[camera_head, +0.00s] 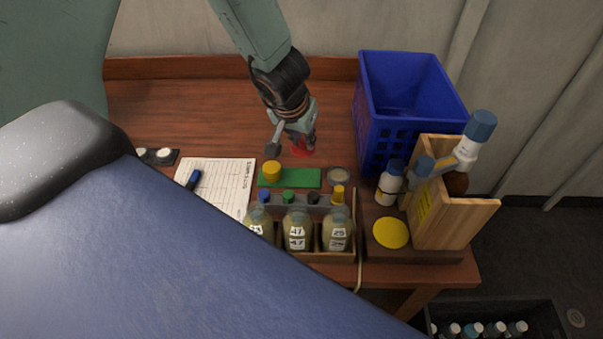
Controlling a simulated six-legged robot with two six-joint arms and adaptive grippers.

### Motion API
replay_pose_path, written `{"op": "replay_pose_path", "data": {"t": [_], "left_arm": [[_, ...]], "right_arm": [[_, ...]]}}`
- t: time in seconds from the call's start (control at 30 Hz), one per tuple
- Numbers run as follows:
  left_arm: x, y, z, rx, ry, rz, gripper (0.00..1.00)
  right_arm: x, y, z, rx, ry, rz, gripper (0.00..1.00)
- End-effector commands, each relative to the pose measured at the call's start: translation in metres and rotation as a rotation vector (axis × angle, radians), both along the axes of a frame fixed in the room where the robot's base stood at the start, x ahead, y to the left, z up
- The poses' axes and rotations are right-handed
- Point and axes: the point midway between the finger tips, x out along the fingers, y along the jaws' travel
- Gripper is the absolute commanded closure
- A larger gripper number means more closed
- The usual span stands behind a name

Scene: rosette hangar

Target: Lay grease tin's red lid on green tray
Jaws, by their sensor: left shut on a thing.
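My left gripper (300,141) reaches down from the top of the view and is shut on the red lid (302,151). The gripper partly hides the lid, which is just behind the green tray (306,178). Whether the lid touches the table cannot be told. The tray lies flat on the table, with a yellow-capped thing (272,171) on its left part; its right part is bare. A small round open tin (339,175), seemingly the grease tin, stands just right of the tray. My right gripper is not in view.
A rack of labelled bottles (297,232) stands in front of the tray. A blue crate (400,90) and a wooden holder (455,218) stand to the right. A written sheet (215,180) with a pen lies left. The table (190,120) behind is clear.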

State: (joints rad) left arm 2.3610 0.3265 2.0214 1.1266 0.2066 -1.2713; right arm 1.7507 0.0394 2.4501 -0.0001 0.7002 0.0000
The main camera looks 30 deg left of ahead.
Motion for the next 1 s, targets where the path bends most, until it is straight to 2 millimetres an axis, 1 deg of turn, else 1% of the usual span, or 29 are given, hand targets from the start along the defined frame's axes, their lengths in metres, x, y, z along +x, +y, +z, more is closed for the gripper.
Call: {"op": "replay_pose_path", "data": {"t": [0.03, 0.4, 0.67, 0.9, 1.0], "left_arm": [[0.0, 0.0, -0.008, 0.001, 0.001, -0.002, 0.93], [0.0, -0.001, -0.055, 0.0, 0.001, -0.001, 0.93], [0.0, -0.001, -0.065, 0.0, 0.001, 0.001, 0.93], [0.0, -0.001, -0.091, 0.0, 0.001, 0.002, 0.93], [0.0, -0.001, -0.098, 0.0, 0.001, 0.001, 0.93]], "right_arm": [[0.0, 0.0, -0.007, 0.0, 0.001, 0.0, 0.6], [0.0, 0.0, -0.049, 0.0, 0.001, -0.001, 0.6], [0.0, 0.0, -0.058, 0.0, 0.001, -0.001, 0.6], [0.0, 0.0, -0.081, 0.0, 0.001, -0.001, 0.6], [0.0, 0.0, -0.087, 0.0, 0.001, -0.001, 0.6]]}}
